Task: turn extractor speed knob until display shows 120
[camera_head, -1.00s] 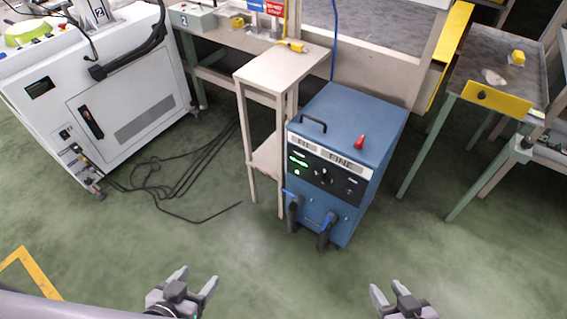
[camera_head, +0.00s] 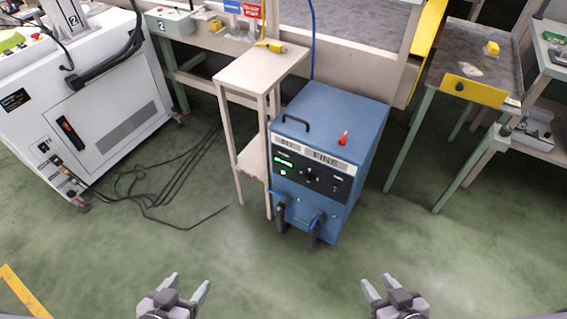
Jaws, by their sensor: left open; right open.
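The extractor (camera_head: 326,140) is a blue box on the floor, right of the picture's middle. Its black front panel carries a green lit display (camera_head: 285,163), too small to read, and a small knob (camera_head: 309,174) near the panel's middle. Two hoses with blue handles leave the lower front. My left gripper (camera_head: 190,284) is open and empty at the bottom, in front of and left of the extractor. My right gripper (camera_head: 376,283) is open and empty at the bottom, in front of and right of it. Both are well apart from the panel.
A narrow beige stand (camera_head: 262,70) stands against the extractor's left side. A white cabinet (camera_head: 100,120) is at the left, with black cables (camera_head: 170,180) on the floor. A grey-topped table (camera_head: 470,55) is at the right. The floor before the extractor is clear.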

